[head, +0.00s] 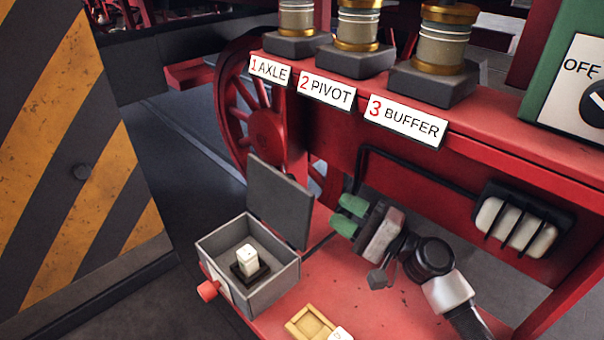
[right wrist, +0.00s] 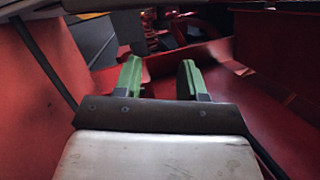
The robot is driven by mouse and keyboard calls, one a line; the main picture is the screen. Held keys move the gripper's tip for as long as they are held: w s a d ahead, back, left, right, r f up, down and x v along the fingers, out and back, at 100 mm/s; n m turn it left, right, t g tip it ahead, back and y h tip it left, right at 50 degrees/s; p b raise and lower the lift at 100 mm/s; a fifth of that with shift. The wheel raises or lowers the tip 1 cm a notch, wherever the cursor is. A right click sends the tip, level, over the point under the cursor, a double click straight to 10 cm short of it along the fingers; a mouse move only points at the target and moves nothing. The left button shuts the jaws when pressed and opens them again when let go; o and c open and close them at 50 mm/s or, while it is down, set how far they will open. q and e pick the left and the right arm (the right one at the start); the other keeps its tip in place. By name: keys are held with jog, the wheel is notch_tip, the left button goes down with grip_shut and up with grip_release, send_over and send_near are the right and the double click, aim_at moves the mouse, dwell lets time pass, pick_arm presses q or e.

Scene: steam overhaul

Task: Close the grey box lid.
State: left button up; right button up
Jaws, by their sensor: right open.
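The grey box (head: 270,293) sits on the red shelf at the lower middle of the head view. Its lid (head: 279,200) stands raised, roughly upright at the back right edge. Inside the box is a small white block on a dark base (head: 248,262). A red knob (head: 208,290) is on its front left side. My right gripper (head: 346,215) is to the right of the lid, apart from it, its green fingers pointing left toward it. In the right wrist view the two green fingers (right wrist: 161,80) are spread with nothing between them. My left gripper is not in view.
A red shelf (head: 310,280) carries the box and a small yellow wooden tray (head: 309,325). Above runs a red beam with labels 1 AXLE, 2 PIVOT and 3 BUFFER (head: 405,121). A caged lamp (head: 515,226) is at the right. A striped panel (head: 75,150) stands at the left.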

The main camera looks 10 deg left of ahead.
aim_at(298, 186)
jog(key=x, duration=0.3)
jog(key=p+x, duration=0.1)
jog(key=x, duration=0.6)
jog(key=shift+s+a+r+p, duration=0.2)
jog(key=shift+a+p, duration=0.05)
jog(key=shift+p, duration=0.1)
jog(key=shift+c, duration=0.2)
grip_shut()
